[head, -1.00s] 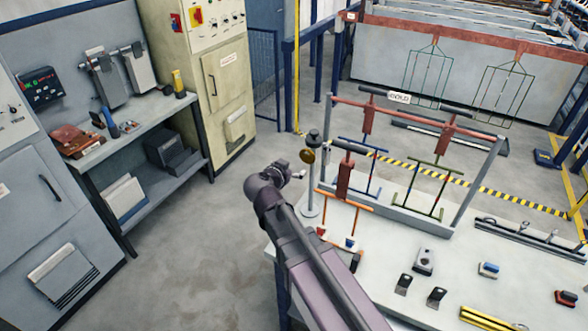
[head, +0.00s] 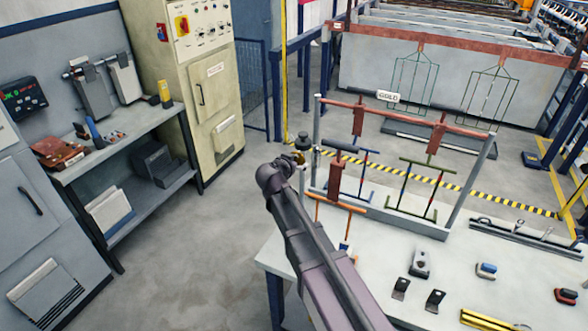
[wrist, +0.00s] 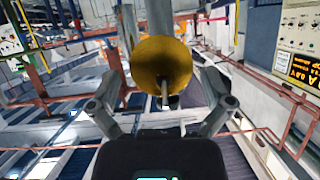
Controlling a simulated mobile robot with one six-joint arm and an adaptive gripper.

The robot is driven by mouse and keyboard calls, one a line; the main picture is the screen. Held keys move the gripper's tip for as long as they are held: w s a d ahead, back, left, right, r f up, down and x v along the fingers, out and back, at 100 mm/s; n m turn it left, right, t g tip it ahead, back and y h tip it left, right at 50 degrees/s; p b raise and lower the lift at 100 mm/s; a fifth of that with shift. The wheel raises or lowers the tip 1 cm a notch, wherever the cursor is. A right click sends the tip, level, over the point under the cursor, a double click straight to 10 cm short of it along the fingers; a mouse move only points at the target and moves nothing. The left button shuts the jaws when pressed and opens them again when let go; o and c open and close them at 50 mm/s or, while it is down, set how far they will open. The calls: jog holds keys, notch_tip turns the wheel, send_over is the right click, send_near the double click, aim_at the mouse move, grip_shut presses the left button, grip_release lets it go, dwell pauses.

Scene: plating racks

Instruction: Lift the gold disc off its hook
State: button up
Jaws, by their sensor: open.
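The gold disc (wrist: 158,60) faces the wrist camera, with a short pale hook or peg (wrist: 165,92) projecting in front of its lower part. My gripper (wrist: 162,80) is open, with one finger on each side of the disc. I see gaps between the fingers and the disc's rim; nothing is held. In the head view only a small gold bit of the disc (head: 299,157) shows beside my wrist, which hides the fingers. The dark top of the stand (head: 302,141) shows just above; its post is mostly hidden.
A rack frame (head: 468,185) with hanging jigs stands on the pale workbench (head: 375,275), right of my arm. An orange T-shaped jig (head: 335,199) is close to my arm. A shelf bench (head: 150,135) and cream cabinet (head: 213,85) are at left. The floor between is clear.

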jog(key=shift+x, duration=0.8)
jog(key=shift+c, duration=0.2)
jog(key=c, duration=0.9)
jog(key=o, duration=0.4)
jog(key=c, duration=0.3)
jog(key=shift+c, duration=0.2)
jog(key=shift+r, duration=0.1)
jog(key=shift+r+p, duration=0.3)
jog(key=shift+r, duration=0.1)
jog(key=shift+s+a+r+p, duration=0.2)
jog(key=shift+a+p, duration=0.05)
jog(key=shift+p, duration=0.05)
